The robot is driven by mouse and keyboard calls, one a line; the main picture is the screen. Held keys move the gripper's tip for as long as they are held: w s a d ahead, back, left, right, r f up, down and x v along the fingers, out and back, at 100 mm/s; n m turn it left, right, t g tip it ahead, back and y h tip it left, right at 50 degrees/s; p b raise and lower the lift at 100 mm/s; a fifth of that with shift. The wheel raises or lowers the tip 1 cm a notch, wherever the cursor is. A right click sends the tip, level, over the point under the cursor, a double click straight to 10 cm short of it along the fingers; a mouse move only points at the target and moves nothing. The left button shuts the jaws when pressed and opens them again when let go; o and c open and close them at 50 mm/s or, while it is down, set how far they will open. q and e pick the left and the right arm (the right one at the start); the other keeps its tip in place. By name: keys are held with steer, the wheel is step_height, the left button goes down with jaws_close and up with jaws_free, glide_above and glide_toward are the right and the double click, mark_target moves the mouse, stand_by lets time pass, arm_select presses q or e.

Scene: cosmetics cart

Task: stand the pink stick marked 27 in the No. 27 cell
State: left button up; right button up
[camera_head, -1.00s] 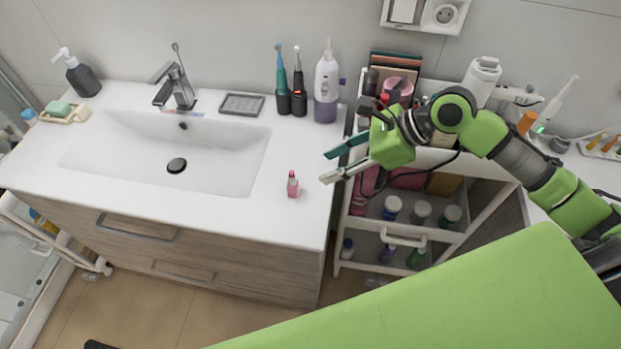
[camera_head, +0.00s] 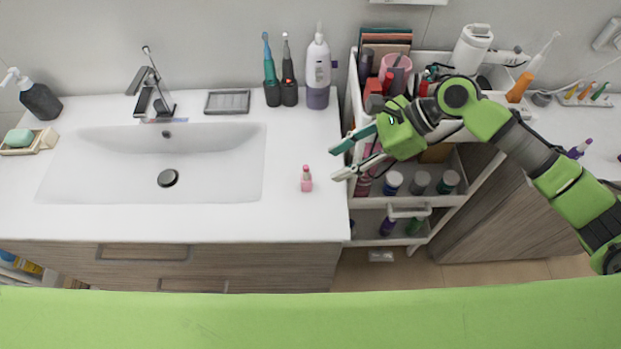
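A small pink bottle-shaped item (camera_head: 306,180) stands upright on the white counter, right of the basin; I cannot read any mark on it, so I cannot tell if it is the stick marked 27. My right gripper (camera_head: 340,162) is open and empty, its two fingers pointing left over the counter's right edge, a little to the right of the pink item and apart from it. The cart (camera_head: 440,200) stands right of the counter, its top partly hidden by my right arm. No cell marked 27 can be made out. My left gripper is not in view.
The basin (camera_head: 100,165) takes up the counter's left. Electric toothbrushes (camera_head: 271,85) and a white and purple bottle (camera_head: 318,75) stand at the back, beside a grey soap tray (camera_head: 228,102). The cart's shelf holds several jars (camera_head: 393,182). The counter around the pink item is clear.

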mark_target(310, 177)
steer(key=x, duration=0.4)
steer(key=shift+a+f+p, duration=0.15)
steer(key=shift+a+p, duration=0.2)
steer(key=shift+a+f, duration=0.35)
steer(key=shift+a, duration=0.05)
steer(key=p+x, duration=0.2)
steer(key=x, duration=0.2)
steer(key=shift+a+f, duration=0.1)
steer(key=shift+a, duration=0.05)
steer(key=shift+a+f, duration=0.2)
jaws_close()
